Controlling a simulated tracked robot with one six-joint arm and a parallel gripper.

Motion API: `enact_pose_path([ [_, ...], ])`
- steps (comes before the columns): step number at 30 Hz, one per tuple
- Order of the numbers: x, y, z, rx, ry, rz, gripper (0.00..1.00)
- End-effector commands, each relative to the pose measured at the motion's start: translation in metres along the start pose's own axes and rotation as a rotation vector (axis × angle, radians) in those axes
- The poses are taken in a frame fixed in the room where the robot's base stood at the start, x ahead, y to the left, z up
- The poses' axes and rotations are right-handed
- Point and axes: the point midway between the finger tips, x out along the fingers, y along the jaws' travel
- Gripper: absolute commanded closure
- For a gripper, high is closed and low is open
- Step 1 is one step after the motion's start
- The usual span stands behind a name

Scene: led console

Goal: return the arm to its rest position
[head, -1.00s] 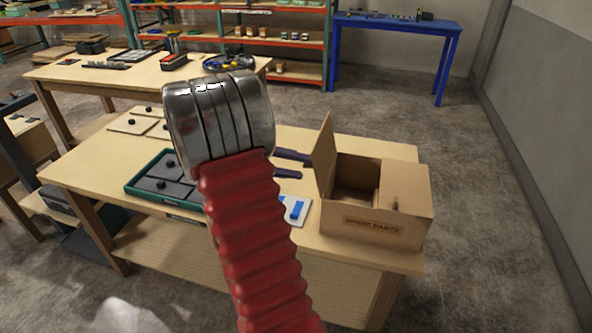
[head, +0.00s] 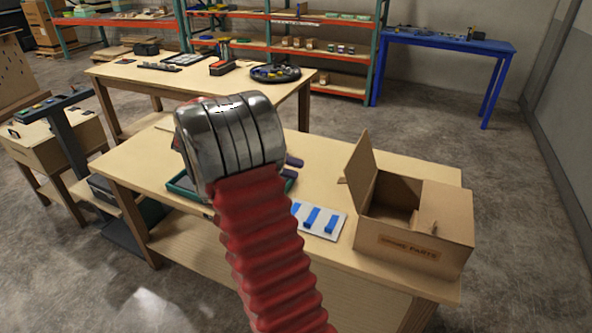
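My arm, a red ribbed sleeve with a metal joint, fills the middle of the head view. My gripper (head: 292,168) is mostly hidden behind that joint. Only two dark fingertips show at its right side, with a narrow strip of tabletop between them, so it looks open. I see nothing between the tips. They appear over the near workbench (head: 330,265), left of the cardboard box; their height above the bench is hard to tell.
An open cardboard box (head: 412,240) stands at the bench's right end. A white panel with blue blocks (head: 318,220) lies left of it. A green-edged tray (head: 186,190) is partly hidden by my arm. A second table (head: 120,75) and a blue table (head: 440,38) stand behind.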

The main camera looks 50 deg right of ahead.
Motion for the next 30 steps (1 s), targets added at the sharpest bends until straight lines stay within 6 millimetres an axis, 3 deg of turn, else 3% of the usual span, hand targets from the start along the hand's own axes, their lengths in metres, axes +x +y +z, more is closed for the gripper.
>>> enact_pose_path([
  [20, 0.0, -0.001, -0.002, -0.03, 0.006, -0.006, 0.75],
  [25, 0.002, -0.024, -0.002, -0.143, 0.022, -0.079, 0.75],
  [30, 0.009, -0.063, 0.02, -0.317, 0.021, -0.202, 0.75],
])
